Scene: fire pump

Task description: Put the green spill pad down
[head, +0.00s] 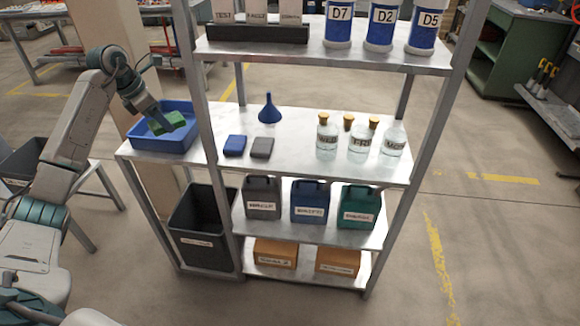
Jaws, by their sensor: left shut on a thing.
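The green spill pad (167,123) is held in my left gripper (156,114), over the blue tray (163,147) on the left end of the middle shelf. The gripper is shut on the pad. I cannot tell whether the pad touches the tray floor. A blue pad (234,145) and a grey pad (262,148) lie side by side on the shelf to the right of the tray. My right gripper is not in view.
A rack post stands just right of the tray. A blue funnel (270,108) and several glass bottles (327,138) stand on the middle shelf (299,121). Jerrycans (310,201) are below, beside a dark bin (198,225). Labelled blue tubs (381,26) stand above.

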